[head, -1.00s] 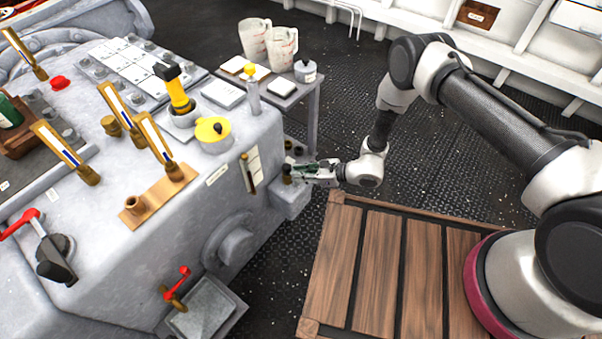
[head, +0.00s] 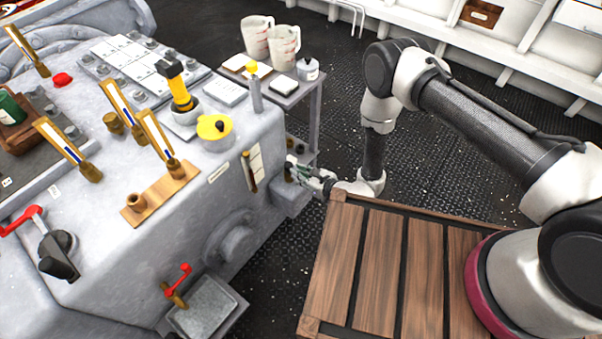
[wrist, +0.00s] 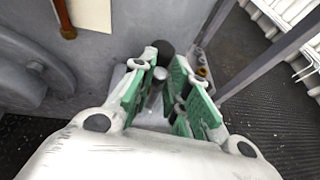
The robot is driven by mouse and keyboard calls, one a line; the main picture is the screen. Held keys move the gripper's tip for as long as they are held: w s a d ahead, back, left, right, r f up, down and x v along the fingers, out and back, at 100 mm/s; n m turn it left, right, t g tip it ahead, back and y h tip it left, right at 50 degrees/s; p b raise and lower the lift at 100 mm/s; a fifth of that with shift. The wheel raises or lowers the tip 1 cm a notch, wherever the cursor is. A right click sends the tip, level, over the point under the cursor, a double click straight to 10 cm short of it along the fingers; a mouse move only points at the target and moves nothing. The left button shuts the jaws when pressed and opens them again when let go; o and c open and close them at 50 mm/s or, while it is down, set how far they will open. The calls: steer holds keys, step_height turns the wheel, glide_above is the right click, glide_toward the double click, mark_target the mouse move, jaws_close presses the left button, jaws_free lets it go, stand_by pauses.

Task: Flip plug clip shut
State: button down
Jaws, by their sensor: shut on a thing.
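My gripper (head: 300,169), with green finger pads, is at the small grey box on the machine's right side. In the wrist view the pads of my gripper (wrist: 167,82) stand on both sides of a small grey metal piece (wrist: 158,75), which looks like part of the plug clip. My gripper is shut on it. A dark round plug end (wrist: 164,50) shows just beyond the fingertips. The fingers hide most of the clip, so its exact angle cannot be told. The grey box (head: 290,202) carries the plug.
The grey machine (head: 180,215) fills the left side, with a red-handled valve (head: 178,282) low on it. A small side table (head: 312,110) with jugs stands behind my gripper. A wooden slatted platform (head: 384,265) lies in front. The dark deck between is clear.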

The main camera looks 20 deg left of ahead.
stand_by(0.3)
steer(key=c, duration=1.4)
jaws_free()
steer(key=v, duration=1.2)
